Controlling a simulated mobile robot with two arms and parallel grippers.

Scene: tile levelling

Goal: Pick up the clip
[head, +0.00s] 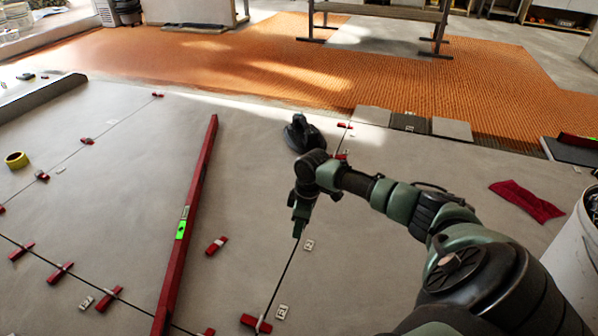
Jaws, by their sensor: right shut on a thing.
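My right gripper (299,233) points down over the grey tiles, above the dark joint line. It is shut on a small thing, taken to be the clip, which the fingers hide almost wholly. Similar small pale clips lie on the tiles: one (308,245) just right of the fingertips, one (282,311) lower down, and one (86,302) at the lower left. My left gripper is not in view.
A long red level (196,190) lies left of my gripper. Several red wedges, such as one (217,245), sit around the joints. A black suction lifter (302,133) stands behind. A red cloth (526,201) and a white bucket (574,254) are at the right.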

